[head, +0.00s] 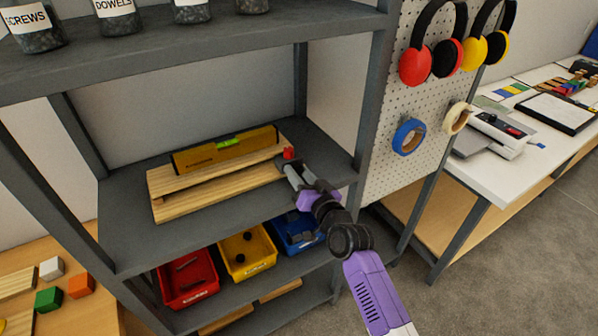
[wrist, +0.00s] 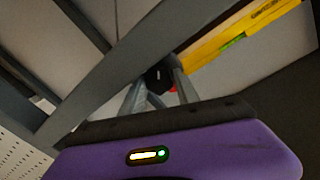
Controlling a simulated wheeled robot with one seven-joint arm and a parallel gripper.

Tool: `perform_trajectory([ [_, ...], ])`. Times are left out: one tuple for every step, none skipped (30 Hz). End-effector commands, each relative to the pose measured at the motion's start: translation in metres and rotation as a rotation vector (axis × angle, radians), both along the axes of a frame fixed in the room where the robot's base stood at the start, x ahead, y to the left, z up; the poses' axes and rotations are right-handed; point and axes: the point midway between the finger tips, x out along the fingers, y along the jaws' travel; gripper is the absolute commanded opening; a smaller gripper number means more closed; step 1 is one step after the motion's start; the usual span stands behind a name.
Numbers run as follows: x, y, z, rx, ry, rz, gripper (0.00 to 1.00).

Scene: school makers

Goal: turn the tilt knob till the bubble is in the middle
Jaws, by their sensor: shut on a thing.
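The yellow spirit level (head: 225,149) lies on top of a wooden tilt board (head: 215,182) on the middle shelf. Its green vial (head: 230,141) faces up, but the bubble is too small to make out. The level also shows in the wrist view (wrist: 255,28), with its vial (wrist: 233,41). The red tilt knob (head: 289,153) is at the board's right end. My gripper (head: 292,168) is shut on the knob, reaching in from the front right. In the wrist view my gripper (wrist: 157,88) has its fingers on either side of a dark part, with a bit of red beside it.
The upper shelf (head: 200,50) with labelled jars is above the board. A shelf post (head: 371,95) and pegboard (head: 420,130) stand to the right. Red (head: 188,278), yellow (head: 247,253) and blue (head: 295,230) bins sit on the shelf below.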

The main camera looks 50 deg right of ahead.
Motion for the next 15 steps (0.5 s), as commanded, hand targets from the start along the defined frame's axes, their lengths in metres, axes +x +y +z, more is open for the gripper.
perform_trajectory([
  [-0.0003,-0.0003,0.0006,0.022,-0.006,-0.001,0.00],
  [-0.0005,-0.0004,0.0005,0.035,-0.009,-0.001,0.00],
  [-0.0005,-0.0006,0.0004,0.050,-0.014,-0.001,0.00],
  [-0.0006,-0.0008,0.0003,0.060,-0.017,-0.002,0.00],
  [-0.0006,-0.0009,0.0003,0.068,-0.019,-0.001,0.00],
  [-0.0006,-0.0010,0.0003,0.078,-0.022,-0.001,0.00],
  [-0.0007,-0.0011,0.0002,0.086,-0.024,-0.002,0.00],
  [-0.0007,-0.0011,0.0001,0.091,-0.026,-0.002,0.00],
  [-0.0007,-0.0012,0.0000,0.097,-0.028,-0.002,0.00],
  [-0.0008,-0.0012,0.0000,0.100,-0.029,-0.002,0.00],
  [-0.0008,-0.0012,0.0000,0.103,-0.030,-0.002,0.00],
  [-0.0008,-0.0013,-0.0001,0.106,-0.031,-0.002,0.00],
  [-0.0008,-0.0013,-0.0001,0.107,-0.031,-0.002,0.00],
  [-0.0008,-0.0014,-0.0002,0.108,-0.031,-0.002,0.00],
  [-0.0008,-0.0013,-0.0003,0.109,-0.032,-0.002,0.00],
])
